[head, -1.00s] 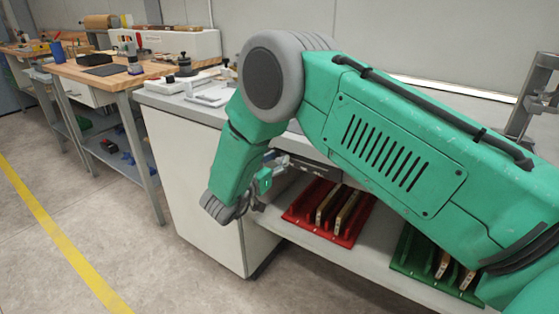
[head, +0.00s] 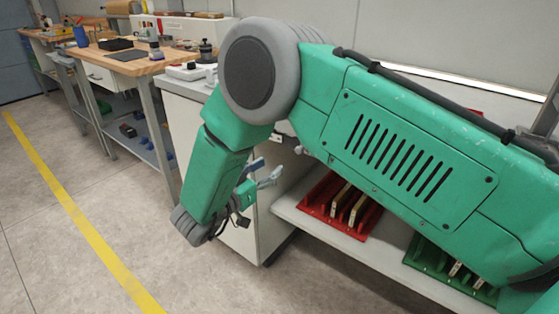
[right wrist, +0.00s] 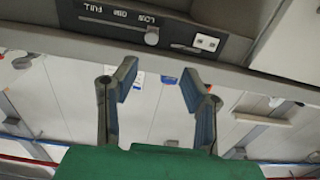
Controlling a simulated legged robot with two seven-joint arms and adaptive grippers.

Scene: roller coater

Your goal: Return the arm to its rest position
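My right arm is large and green and crosses the head view from the right, bent at a grey joint. Its gripper (head: 265,180) sticks out to the right of the forearm, in front of the white cabinet (head: 185,135). In the right wrist view the two fingers (right wrist: 158,82) stand wide apart with nothing between them. Beyond the fingertips is a dark panel (right wrist: 120,25) with a slider marked LOW, MID and FULL. My left gripper is not in view.
A red rack (head: 325,212) and a green rack (head: 432,262) holding slim pieces stand on the low shelf (head: 300,222). Wooden workbenches (head: 125,65) stand at the back left. The floor (head: 60,230) with a yellow line is clear at the left.

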